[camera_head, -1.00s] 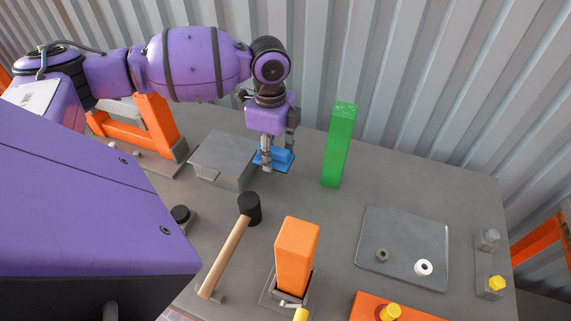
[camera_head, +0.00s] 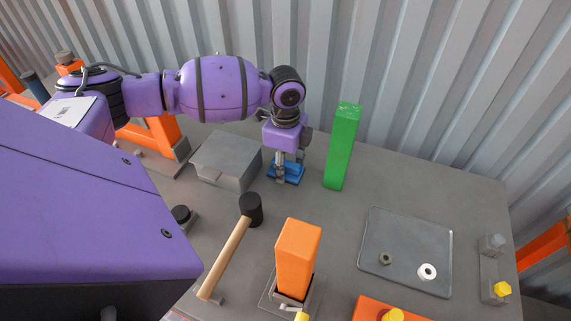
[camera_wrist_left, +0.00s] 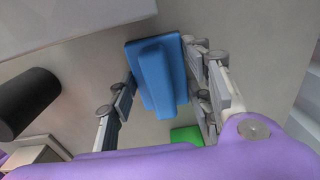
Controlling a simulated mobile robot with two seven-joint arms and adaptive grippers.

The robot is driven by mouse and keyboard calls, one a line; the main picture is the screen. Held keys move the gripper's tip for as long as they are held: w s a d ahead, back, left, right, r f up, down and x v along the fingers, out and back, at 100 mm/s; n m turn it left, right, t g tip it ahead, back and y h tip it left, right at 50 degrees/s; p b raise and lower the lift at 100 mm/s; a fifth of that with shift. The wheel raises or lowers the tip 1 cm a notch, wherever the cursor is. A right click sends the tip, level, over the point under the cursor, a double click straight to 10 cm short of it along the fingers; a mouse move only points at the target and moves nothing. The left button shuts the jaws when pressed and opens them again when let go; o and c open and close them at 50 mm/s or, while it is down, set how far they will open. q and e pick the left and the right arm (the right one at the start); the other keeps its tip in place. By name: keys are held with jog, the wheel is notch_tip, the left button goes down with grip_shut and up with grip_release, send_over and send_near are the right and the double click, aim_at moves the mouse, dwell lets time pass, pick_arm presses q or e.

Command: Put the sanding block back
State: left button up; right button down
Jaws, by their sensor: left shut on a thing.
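The sanding block (camera_head: 293,175) is blue, with a wide flat base and a raised grip bar. My left gripper (camera_head: 280,172) points down and is shut on it. In the left wrist view the block (camera_wrist_left: 157,75) shows between the finger pairs of the gripper (camera_wrist_left: 162,95). In the head view the block is at or just above the tabletop, between the grey box and the green post; I cannot tell whether it touches the table. The fingers hide part of it. My right gripper is not in view.
A grey box (camera_head: 226,160) stands left of the block and a green post (camera_head: 342,148) right of it. A mallet (camera_head: 229,250), an orange block in a vise (camera_head: 297,255) and a grey tray (camera_head: 405,245) are nearer. Bare tabletop lies in front of the gripper.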

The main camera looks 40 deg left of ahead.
aim_at(285, 162)
pick_arm(q)
jog(key=o, duration=1.1)
notch_tip(285, 162, up, 12)
jog(key=shift+p, duration=0.3)
jog(key=shift+r, duration=0.1)
